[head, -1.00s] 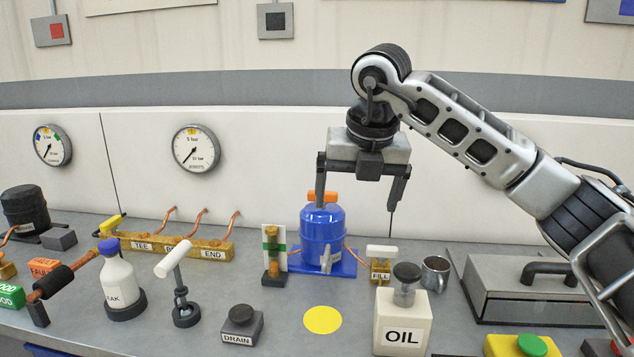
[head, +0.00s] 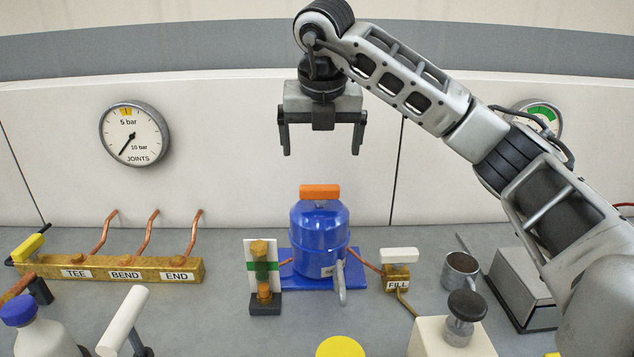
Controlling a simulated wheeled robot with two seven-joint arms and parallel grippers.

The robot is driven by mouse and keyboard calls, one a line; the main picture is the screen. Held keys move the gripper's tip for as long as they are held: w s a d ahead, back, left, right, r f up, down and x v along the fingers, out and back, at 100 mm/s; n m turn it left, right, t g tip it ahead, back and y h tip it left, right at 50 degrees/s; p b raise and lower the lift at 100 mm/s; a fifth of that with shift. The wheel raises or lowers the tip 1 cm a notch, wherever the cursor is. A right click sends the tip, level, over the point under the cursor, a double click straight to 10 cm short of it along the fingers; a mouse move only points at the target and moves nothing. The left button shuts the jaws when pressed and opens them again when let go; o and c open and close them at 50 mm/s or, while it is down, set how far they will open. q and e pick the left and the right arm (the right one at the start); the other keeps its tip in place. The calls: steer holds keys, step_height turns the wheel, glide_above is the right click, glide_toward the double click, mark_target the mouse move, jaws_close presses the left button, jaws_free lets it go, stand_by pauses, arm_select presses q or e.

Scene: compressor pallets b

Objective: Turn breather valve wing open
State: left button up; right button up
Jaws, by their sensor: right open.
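The blue compressor (head: 318,240) stands upright on a blue base plate (head: 355,272) in the middle of the bench. An orange wing (head: 319,191) sits on its top and lies crosswise, left to right; I take this as the breather valve wing. My right gripper (head: 321,152) is above the orange wing, pointing down, with its two fingers spread wide and nothing between them. A clear gap shows between the fingertips and the wing. My left gripper is not in view.
A sight-glass stand (head: 263,278) is left of the compressor. The FILL valve (head: 397,277) with a white wing and a metal mug (head: 460,270) are to its right. The brass manifold (head: 120,269) lies at left.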

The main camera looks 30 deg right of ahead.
mark_target(320, 187)
steer(key=p+x, duration=0.2)
steer(key=x, duration=0.9)
steer(key=shift+w+d+f, duration=0.1)
steer(key=shift+w+f, duration=0.05)
steer(key=shift+f, duration=0.05)
steer(key=c, duration=1)
